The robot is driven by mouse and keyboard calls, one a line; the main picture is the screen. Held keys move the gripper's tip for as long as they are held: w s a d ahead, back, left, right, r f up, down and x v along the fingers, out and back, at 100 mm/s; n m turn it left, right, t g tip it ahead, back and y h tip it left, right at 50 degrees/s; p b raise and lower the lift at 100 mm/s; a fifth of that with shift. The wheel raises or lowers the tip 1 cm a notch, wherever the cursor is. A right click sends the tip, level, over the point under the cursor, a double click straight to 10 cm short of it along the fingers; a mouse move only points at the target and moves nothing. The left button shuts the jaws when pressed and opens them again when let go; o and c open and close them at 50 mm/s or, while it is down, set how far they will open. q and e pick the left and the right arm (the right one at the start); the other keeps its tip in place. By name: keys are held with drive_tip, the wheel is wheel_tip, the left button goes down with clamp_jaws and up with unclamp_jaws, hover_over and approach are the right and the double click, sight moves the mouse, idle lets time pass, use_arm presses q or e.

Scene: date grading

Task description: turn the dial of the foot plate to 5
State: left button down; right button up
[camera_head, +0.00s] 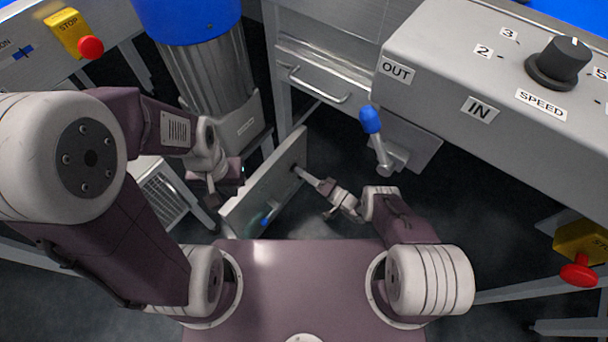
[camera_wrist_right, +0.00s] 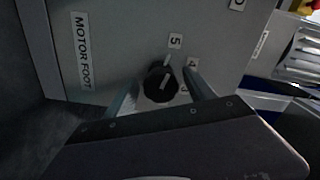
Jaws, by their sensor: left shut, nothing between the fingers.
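The foot plate (camera_head: 262,190) is a grey upright panel low in the middle of the head view. In the right wrist view it (camera_wrist_right: 110,20) carries a "MOTOR FOOT" label and the numbers 3, 4 and 5. Its black dial (camera_wrist_right: 161,83) has a white pointer line, directed up and slightly right, roughly toward the mark by 5. My right gripper (camera_wrist_right: 163,92) is open, with one finger on each side of the dial and visible gaps; contact cannot be told. In the head view my right gripper (camera_head: 305,175) is at the plate. My left gripper (camera_head: 213,200) is shut and empty, left of the plate.
A grey console (camera_head: 480,70) with a black SPEED knob (camera_head: 558,62) stands at the upper right. A blue-tipped lever (camera_head: 371,120) sticks out below it. Red stop buttons (camera_head: 90,47) are at both sides. A drawer cabinet (camera_head: 325,75) stands behind the plate.

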drive_tip(key=p+v, duration=0.2)
drive_tip(key=v, duration=0.7)
drive_tip(key=shift+p, duration=0.3)
